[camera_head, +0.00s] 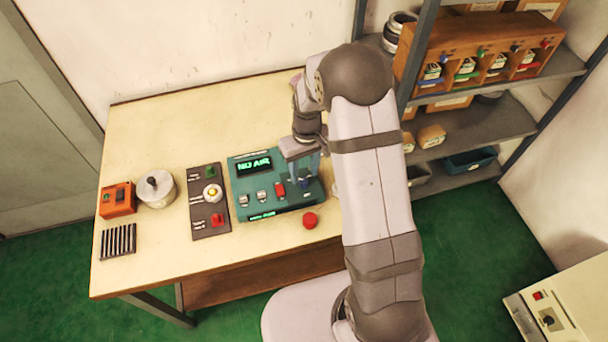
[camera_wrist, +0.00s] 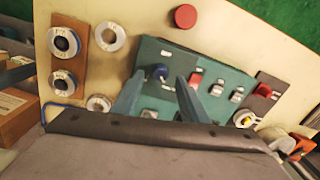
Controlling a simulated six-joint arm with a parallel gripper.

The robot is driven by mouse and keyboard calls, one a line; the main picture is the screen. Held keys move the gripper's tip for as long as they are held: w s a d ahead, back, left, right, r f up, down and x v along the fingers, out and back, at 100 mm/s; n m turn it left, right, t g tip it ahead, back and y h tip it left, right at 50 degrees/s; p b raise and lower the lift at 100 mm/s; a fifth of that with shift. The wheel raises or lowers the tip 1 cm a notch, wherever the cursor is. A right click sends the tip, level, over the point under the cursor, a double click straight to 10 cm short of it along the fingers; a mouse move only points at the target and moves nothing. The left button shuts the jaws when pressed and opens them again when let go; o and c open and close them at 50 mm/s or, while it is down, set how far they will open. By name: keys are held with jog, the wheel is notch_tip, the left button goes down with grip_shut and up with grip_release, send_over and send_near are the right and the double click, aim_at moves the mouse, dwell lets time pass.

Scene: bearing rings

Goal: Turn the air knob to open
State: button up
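A teal control panel (camera_head: 240,190) lies on the table, and its upper display (camera_head: 254,165) reads "NO AIR". A small dark blue knob (camera_head: 305,184), which looks like the air knob, sits at the panel's right end. In the wrist view the blue knob (camera_wrist: 160,71) shows between and just beyond my fingertips. My gripper (camera_head: 308,175) points down over that end of the panel. In the wrist view my gripper (camera_wrist: 160,78) has its two fingers apart with a clear gap. I cannot tell whether the fingers touch the knob or how far above it they are.
A red switch (camera_head: 280,189) and grey switches (camera_head: 261,195) are close left of the knob. A red button (camera_head: 310,220) stands in front of the panel. A dark button box (camera_head: 209,225) is farther left. A wooden board with round parts (camera_wrist: 62,80) shows beside the panel.

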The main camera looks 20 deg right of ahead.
aim_at(304, 180)
jog(key=shift+f+p, duration=0.3)
jog(key=shift+f, duration=1.25)
jog(key=shift+c, duration=0.2)
grip_shut()
